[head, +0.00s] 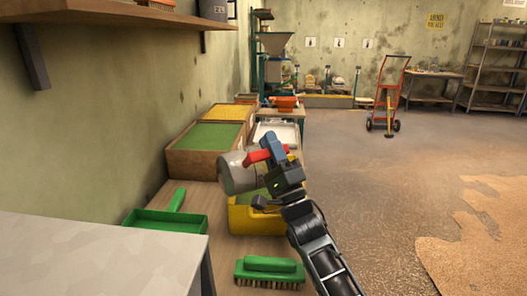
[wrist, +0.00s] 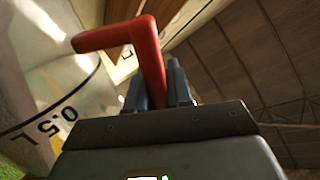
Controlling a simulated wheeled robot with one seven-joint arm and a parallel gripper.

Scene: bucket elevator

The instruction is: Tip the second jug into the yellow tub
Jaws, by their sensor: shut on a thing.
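My gripper (head: 277,152) is shut on the red handle (head: 256,156) of a clear-greyish jug (head: 238,174). The jug lies tipped well over on its side above the yellow tub (head: 258,222), with its body to the left of my gripper. The tub stands on the wooden bench and some green shows inside it; the jug and my arm hide part of it. In the wrist view the red handle (wrist: 148,50) sits between the fingers, and the jug (wrist: 45,90) shows a "0.5 L" mark. I cannot tell how much is in the jug.
Behind the tub stand a wooden box with green contents (head: 206,136), a box with yellow contents and a white tray (head: 283,133). A green dustpan (head: 165,222) and green brush (head: 269,270) lie in front. A shelf juts out above left.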

